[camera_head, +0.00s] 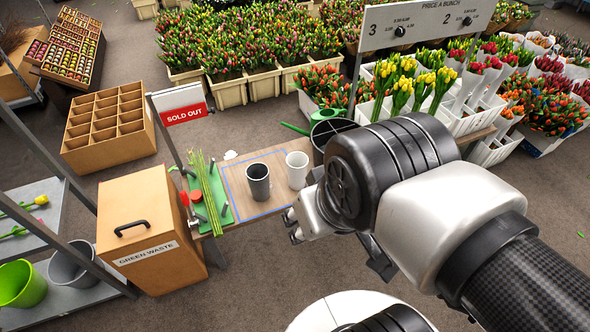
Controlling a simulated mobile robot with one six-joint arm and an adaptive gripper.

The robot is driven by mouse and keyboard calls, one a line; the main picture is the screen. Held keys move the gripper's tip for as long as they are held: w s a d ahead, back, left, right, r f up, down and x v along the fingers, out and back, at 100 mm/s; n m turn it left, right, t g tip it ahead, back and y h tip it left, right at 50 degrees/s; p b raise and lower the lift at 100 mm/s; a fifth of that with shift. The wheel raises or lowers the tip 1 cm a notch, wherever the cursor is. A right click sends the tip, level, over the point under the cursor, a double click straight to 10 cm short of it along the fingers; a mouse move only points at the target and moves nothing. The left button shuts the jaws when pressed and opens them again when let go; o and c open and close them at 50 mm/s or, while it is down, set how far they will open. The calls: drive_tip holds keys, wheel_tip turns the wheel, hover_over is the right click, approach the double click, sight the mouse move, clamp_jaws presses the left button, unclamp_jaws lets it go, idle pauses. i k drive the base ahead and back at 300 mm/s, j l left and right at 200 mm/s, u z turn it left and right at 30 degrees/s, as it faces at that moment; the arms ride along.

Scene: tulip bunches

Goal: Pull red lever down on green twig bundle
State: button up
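The green twig bundle (208,188) lies lengthwise on a green board (222,208) at the left end of the wooden table. A small upright red handle (184,198), which looks like the lever, stands at the board's left edge above a metal fitting. A round red piece (196,196) sits just right of it, beside the twigs. My gripper (292,226) is right of the board, apart from the twigs and lever, near the table's front edge. Its fingers are small and partly hidden by my wrist, so their opening is unclear.
A dark cup (258,182) and a white cup (297,170) stand on the table between the board and my arm. A wooden green waste box (150,232) stands close left of the board. A sold-out sign (183,106) on a post rises behind it.

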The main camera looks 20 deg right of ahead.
sight(183, 195)
drive_tip(key=i+j, duration=0.2)
drive_tip(key=i, duration=0.2)
drive_tip(key=i+j, duration=0.15)
drive_tip(key=i, duration=0.25)
drive_tip(key=i+j, duration=0.2)
drive_tip(key=i, duration=0.15)
drive_tip(key=u, duration=0.05)
